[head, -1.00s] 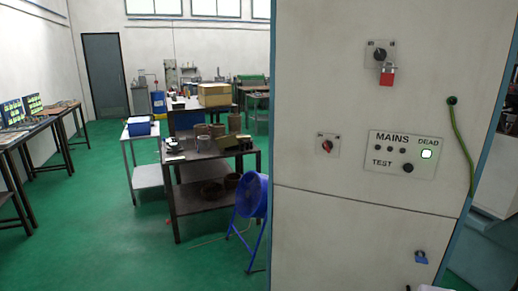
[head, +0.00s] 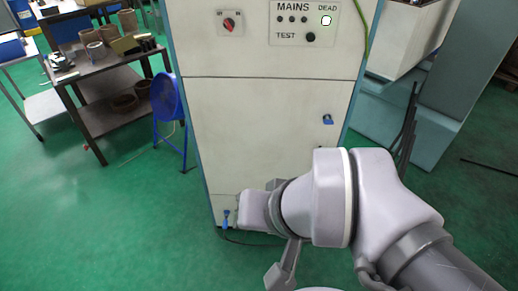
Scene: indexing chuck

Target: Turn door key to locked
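The pale cabinet (head: 265,130) stands in the middle of the head view. A small blue fitting (head: 328,119), which looks like the door key in its lock, sits on the right side of the cabinet's lower door. It is too small for me to read its turn position. My arm reaches in from the lower right, in front of the cabinet's lower part. A slim grey part of what seems to be my gripper (head: 281,274) shows at the bottom, below and left of the key and apart from it. Its fingertips are not clear.
The MAINS panel (head: 304,24) has a lit DEAD lamp, with a red rotary switch (head: 229,24) to its left. A blue plug with a cable (head: 227,218) is low on the cabinet. Green floor at lower left is clear.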

